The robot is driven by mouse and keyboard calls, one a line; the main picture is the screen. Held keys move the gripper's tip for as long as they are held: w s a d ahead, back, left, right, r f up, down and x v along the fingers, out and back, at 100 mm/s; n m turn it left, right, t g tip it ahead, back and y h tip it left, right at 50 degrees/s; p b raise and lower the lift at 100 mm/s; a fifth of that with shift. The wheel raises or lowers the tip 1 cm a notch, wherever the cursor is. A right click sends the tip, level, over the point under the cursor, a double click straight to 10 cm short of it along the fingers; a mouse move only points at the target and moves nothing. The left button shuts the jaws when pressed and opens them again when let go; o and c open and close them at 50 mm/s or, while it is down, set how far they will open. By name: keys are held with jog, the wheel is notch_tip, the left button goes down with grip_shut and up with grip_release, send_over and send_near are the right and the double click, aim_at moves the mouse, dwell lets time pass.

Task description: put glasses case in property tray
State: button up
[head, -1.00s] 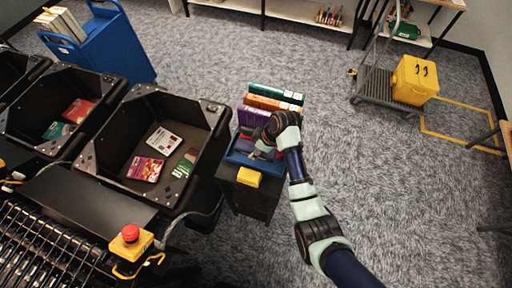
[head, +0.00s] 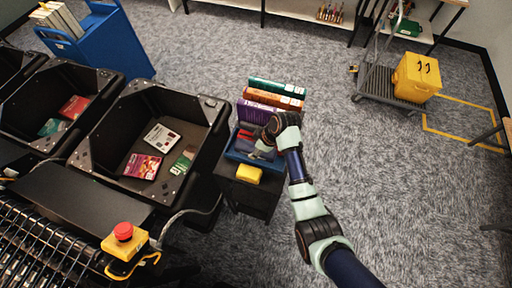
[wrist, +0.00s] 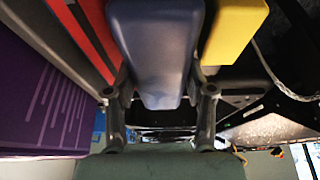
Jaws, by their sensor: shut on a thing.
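My gripper (head: 258,153) is over the blue tray (head: 234,157), which I take for the property tray, on a dark stand. In the wrist view, my gripper (wrist: 163,95) is shut on a smooth blue-grey case (wrist: 155,45), likely the glasses case, held between the two fingers. A red item (wrist: 84,35) lies to the left of the case, and a yellow block (wrist: 236,28) is to its right. In the head view my gripper hides most of the case, and I cannot tell whether it touches the tray floor.
Teal (head: 277,87), orange (head: 272,98) and purple (head: 262,112) books stand behind the tray. The yellow block (head: 248,173) is at the stand's front. Black bins (head: 112,140) with flat items are to the left. Open carpet lies to the right.

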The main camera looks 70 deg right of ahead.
jog(key=o, duration=1.3)
jog(key=shift+r, duration=0.1)
notch_tip(320, 180, up, 9)
jog(key=p, duration=0.9)
jog(key=shift+r, duration=0.1)
jog(key=shift+f, duration=0.2)
